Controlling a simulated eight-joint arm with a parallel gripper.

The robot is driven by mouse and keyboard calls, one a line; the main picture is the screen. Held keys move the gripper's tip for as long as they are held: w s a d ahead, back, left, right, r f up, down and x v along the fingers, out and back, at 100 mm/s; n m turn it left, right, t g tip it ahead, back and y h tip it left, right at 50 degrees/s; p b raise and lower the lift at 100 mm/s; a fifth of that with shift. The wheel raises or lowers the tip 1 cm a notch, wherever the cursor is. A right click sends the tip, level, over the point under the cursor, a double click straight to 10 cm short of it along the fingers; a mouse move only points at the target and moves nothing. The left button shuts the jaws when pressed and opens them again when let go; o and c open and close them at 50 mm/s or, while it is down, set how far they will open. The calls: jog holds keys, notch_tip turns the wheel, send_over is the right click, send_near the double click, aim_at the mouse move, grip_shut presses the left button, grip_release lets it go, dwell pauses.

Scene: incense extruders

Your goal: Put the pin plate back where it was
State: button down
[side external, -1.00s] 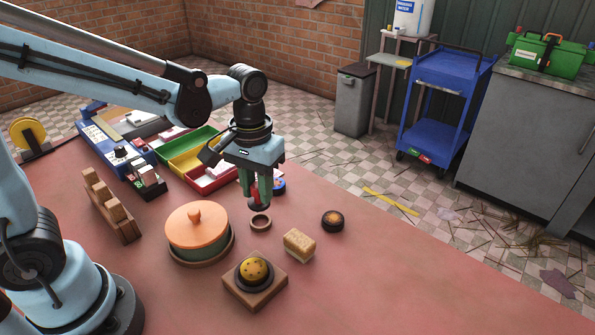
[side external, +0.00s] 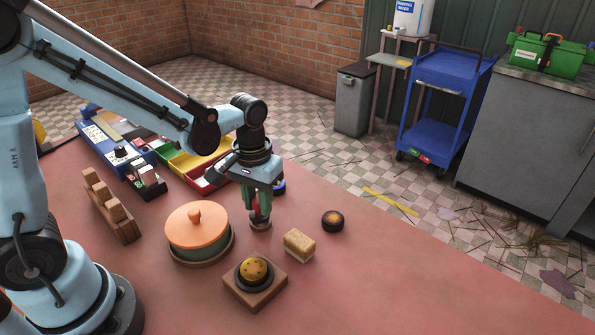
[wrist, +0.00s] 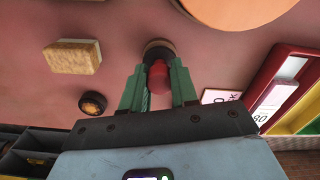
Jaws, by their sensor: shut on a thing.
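My gripper (side external: 259,215) is shut on a red-handled piece (side external: 256,212), which I take to be the pin plate. In the wrist view the red handle (wrist: 157,76) sits between the two green fingers (wrist: 158,92). The low brown ring (side external: 261,227) stands on the table directly under the gripper, and the lower end of the held piece is at this ring. The ring also shows beyond the fingers in the wrist view (wrist: 158,46). The fingers and handle hide part of the ring, so I cannot tell whether the piece is fully seated in it.
An orange-lidded pot (side external: 190,228) stands left of the ring. A sponge-like block (side external: 299,245) and a dark round tin (side external: 332,221) are to the right. A wooden block with a yellow dome (side external: 254,271) is in front. Coloured trays (side external: 183,163) lie behind.

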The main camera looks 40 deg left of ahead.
jog(key=shift+f, duration=0.55)
jog(key=c, duration=0.9)
grip_release()
jog(key=shift+o, duration=0.2)
jog(key=shift+r, duration=0.15)
notch_tip(320, 180, up, 13)
jog(key=s+a+f+m+t, duration=0.2)
jog(key=s+m+t, duration=0.1)
jog(key=s+t, duration=0.2)
jog(key=shift+s+a+t, duration=0.25)
jog(key=shift+t, duration=0.85)
